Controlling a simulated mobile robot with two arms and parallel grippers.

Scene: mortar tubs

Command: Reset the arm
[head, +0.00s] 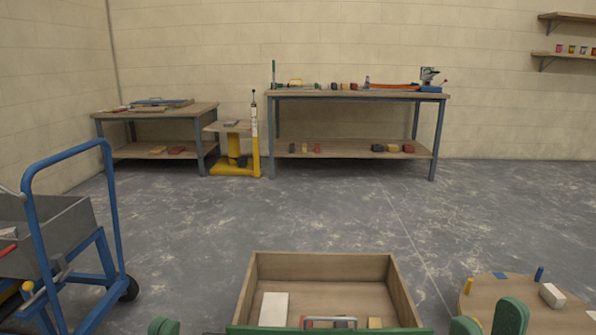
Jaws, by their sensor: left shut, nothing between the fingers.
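The task names no object apart from the arm. My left gripper (163,326) shows only as a small green rounded tip at the bottom edge, left of the wooden box. It is shut and empty. My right gripper (488,320) shows as two green rounded shapes at the bottom edge, in front of the round wooden top.
The open wooden box (320,259) holds a white block (273,309) and smaller items. A round wooden top (520,295) stands right, a blue hand truck (110,220) left. Workbenches (355,95) (155,113) and a yellow lift (236,168) line the back wall. The middle floor is clear.

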